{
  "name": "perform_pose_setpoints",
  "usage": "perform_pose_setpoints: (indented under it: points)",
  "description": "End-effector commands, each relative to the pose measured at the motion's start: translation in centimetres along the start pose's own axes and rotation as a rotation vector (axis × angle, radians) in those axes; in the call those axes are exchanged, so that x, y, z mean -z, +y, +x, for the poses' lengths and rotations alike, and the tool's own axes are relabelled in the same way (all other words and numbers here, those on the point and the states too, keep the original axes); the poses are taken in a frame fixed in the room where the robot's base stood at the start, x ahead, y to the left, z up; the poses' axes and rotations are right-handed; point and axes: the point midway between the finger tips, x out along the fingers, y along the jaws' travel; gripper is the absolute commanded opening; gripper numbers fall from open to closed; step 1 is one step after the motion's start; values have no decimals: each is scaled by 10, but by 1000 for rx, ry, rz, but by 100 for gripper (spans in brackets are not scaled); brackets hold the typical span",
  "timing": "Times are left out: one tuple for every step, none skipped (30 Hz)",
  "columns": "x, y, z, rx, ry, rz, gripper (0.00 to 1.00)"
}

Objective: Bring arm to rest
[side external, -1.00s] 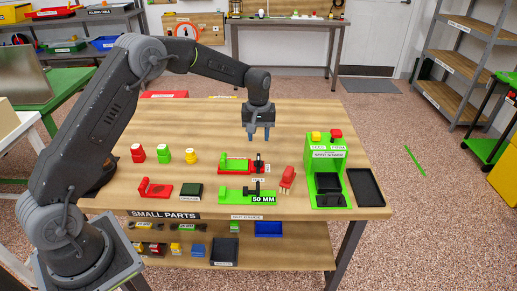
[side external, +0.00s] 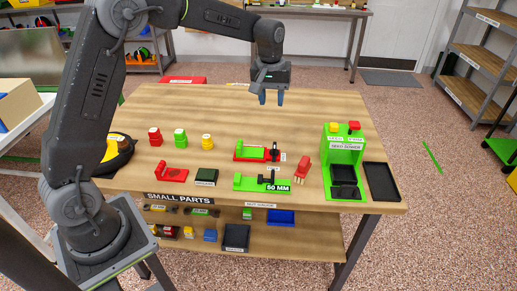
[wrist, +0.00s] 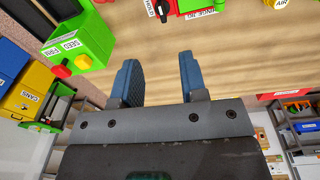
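My gripper (side external: 271,98) hangs above the back part of the wooden table (side external: 180,105), fingers pointing down and clear of the tabletop. In the wrist view its two blue fingers (wrist: 165,80) are apart, with only wooden tabletop showing between them. It holds nothing. My arm is raised and bent over the table from the left.
A green machine (side external: 344,165) and black tray (side external: 382,182) are at right. Red, green and yellow stacks (side external: 180,138) stand left. The back of the tabletop is clear.

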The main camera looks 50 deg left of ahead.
Motion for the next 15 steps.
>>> perform_pose_setpoints:
  points:
    - [-16,-4,-22,-16,27,39,39]
    - [-25,-7,-33,-24,39,65,39]
    - [-38,-11,-45,-33,56,97,39]
    - [-47,-14,-54,-40,69,121,39]
    - [-57,-18,-62,-47,83,146,39]
    - [-70,-23,-73,-56,100,177,39]
    - [-80,-27,-80,-62,113,201,39]
    - [-90,-32,-86,-69,127,227,39]
    - [-104,-38,-94,-77,146,259,39]
    - [-114,-43,-99,-83,159,282,39]
    - [-125,-48,-103,-88,172,306,39]
    - [-139,-54,-108,-96,192,338,39]
    - [-149,-60,-112,-102,207,361,39]
    - [-160,-65,-114,-106,220,386,39]
    - [-173,-72,-116,-113,240,418,39]
